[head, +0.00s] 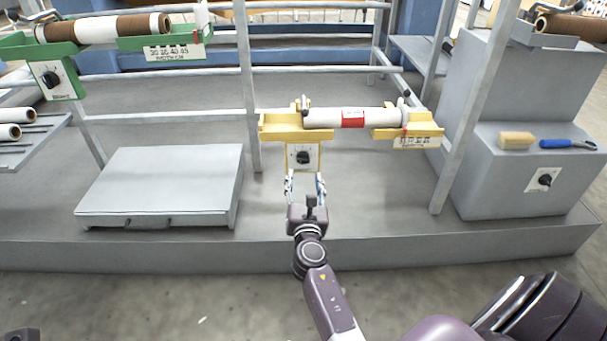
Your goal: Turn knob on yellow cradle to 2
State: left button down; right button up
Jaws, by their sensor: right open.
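The yellow cradle (288,126) is mounted on the grey rail frame in the middle of the head view. It bears a white roll (327,118) with a red band. Below its left part hangs a white plate with a black knob (303,157). The knob's pointer and the plate's marks are too small to read. My right gripper (305,180) is just in front of and below the knob, fingers upward and spread apart, with nothing between them. I cannot tell whether a fingertip touches the plate.
A green cradle (60,52) with its own knob (50,79) is at upper left. A grey box (160,185) sits on the platform at left. At right, a grey block (480,170) carries a tan brush block (515,140), a blue-handled tool (566,144) and another knob (544,180).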

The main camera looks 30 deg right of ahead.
aim_at(303, 161)
jog(key=b+x, duration=0.1)
jog(key=x, duration=0.6)
jog(key=shift+w+d, duration=0.2)
jog(key=shift+w, duration=0.05)
jog(key=shift+c, duration=0.6)
jog(key=c, duration=1.1)
